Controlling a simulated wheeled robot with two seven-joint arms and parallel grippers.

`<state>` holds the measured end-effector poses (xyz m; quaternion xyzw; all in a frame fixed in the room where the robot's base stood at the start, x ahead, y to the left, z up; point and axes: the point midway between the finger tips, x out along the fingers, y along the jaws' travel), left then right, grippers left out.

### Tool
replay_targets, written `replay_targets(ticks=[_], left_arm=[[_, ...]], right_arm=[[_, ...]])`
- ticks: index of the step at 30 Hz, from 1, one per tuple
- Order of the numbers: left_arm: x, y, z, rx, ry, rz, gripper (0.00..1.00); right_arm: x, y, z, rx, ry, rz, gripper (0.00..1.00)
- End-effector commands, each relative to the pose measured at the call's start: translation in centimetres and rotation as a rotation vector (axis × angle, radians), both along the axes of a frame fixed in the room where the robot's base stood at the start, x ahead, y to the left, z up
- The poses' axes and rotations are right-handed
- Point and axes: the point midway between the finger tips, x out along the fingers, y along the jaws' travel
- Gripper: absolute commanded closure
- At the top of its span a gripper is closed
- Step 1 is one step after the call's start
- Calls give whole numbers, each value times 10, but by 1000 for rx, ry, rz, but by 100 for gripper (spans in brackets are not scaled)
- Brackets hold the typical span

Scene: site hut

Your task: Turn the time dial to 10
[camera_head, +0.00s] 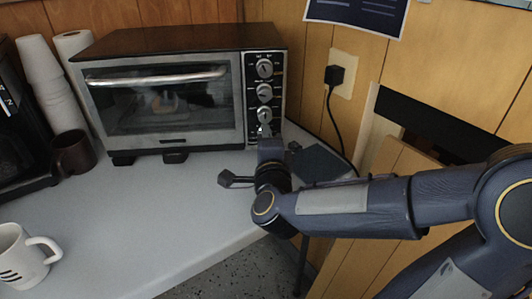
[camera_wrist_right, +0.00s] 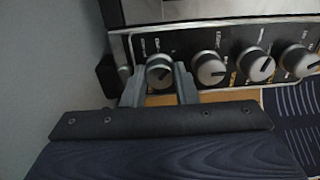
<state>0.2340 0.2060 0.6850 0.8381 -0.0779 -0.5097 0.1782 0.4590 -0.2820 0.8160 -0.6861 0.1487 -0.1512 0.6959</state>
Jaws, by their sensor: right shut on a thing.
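The toaster oven (camera_head: 180,90) stands on the counter with a column of round knobs on its right-hand panel. My right gripper (camera_head: 265,133) is at the lowest knob and covers most of it in the head view. In the right wrist view the panel lies sideways, and the lowest knob (camera_wrist_right: 159,72) sits between the two grey fingers of my right gripper (camera_wrist_right: 160,84). The fingers are shut on it, one on each side. I take this knob for the time dial; its lettering is too small to read. My left gripper is not in view.
The other knobs (camera_head: 264,92) sit above in line. A power cord (camera_head: 334,115) hangs from the wall outlet at the right. A white mug (camera_head: 22,255), a dark mug (camera_head: 73,153) and stacked cups (camera_head: 45,85) stand at left. The middle of the counter (camera_head: 165,215) is clear.

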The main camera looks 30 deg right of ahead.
Motion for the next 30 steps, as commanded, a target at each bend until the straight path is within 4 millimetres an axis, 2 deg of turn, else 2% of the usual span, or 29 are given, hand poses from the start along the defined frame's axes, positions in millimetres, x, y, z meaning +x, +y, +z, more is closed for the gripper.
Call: replay_targets(ticks=[1, 15, 21, 30], left_arm=[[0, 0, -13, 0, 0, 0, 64], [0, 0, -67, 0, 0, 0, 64], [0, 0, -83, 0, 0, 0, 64], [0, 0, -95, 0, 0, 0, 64]], right_arm=[[0, -1, -6, 42, -23, -2, 96], [0, 0, -6, 435, -200, -1, 96], [0, 0, -5, 563, -257, -1, 96], [0, 0, -3, 676, -307, -2, 96]])
